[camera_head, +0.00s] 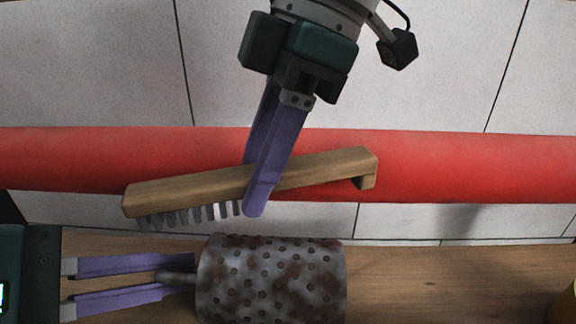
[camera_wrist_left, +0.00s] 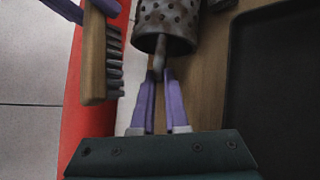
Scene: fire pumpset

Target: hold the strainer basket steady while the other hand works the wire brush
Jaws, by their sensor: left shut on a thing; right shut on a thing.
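The strainer basket (camera_head: 272,282) is a grey, rust-stained perforated cylinder lying on its side over the wooden surface. It also shows in the left wrist view (camera_wrist_left: 168,22). My left gripper (camera_head: 188,277) is shut on the basket's short stem; its purple fingers also show in the left wrist view (camera_wrist_left: 160,78). The wire brush (camera_head: 320,168) has a wooden body and grey bristles pointing down. It is above and apart from the basket in the head view, and shows beside it in the left wrist view (camera_wrist_left: 94,60). My right gripper (camera_head: 253,188) is shut on the brush's middle.
A dark tray-like thing (camera_wrist_left: 285,70) lies at right in the wrist view. A yellow object (camera_head: 566,304) is cut off at the right edge.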

